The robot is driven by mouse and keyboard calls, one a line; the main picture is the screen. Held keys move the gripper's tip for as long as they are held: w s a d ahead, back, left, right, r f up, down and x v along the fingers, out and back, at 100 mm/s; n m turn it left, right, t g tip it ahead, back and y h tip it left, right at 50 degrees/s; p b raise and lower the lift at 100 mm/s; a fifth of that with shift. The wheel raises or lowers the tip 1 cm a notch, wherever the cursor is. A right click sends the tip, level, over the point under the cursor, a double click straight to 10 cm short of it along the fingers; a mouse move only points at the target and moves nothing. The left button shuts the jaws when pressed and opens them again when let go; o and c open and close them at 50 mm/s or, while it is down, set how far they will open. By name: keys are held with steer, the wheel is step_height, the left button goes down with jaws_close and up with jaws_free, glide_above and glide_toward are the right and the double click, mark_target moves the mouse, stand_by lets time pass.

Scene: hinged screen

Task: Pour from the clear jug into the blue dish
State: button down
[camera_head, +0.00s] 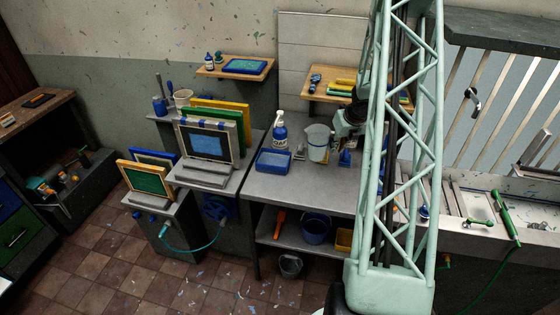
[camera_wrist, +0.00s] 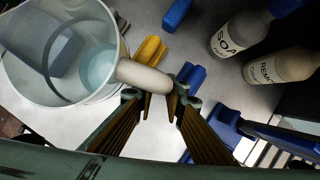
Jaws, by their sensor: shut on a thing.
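The clear jug (camera_head: 318,143) is upright over the grey bench, close to the right of the blue dish (camera_head: 273,162). I cannot tell whether the jug's base touches the bench. In the wrist view the jug (camera_wrist: 28,85) fills the upper left, with a pale bluish patch inside it. Its pale handle sticks out toward my gripper (camera_wrist: 160,100), whose fingers are closed around the handle's end. My gripper also shows in the head view (camera_head: 342,130), at the jug's right side. The dish is a shallow blue tray resting flat on the bench.
A soap bottle (camera_head: 280,132) stands just behind the dish. In the wrist view, a soap bottle (camera_wrist: 240,35) and a second labelled bottle (camera_wrist: 285,68) stand at upper right. A screen frame (camera_head: 208,145) stands left of the dish. The bench front (camera_head: 290,185) is clear.

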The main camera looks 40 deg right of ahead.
steer(key=shift+r+p, duration=1.45)
steer(key=shift+r, duration=0.9)
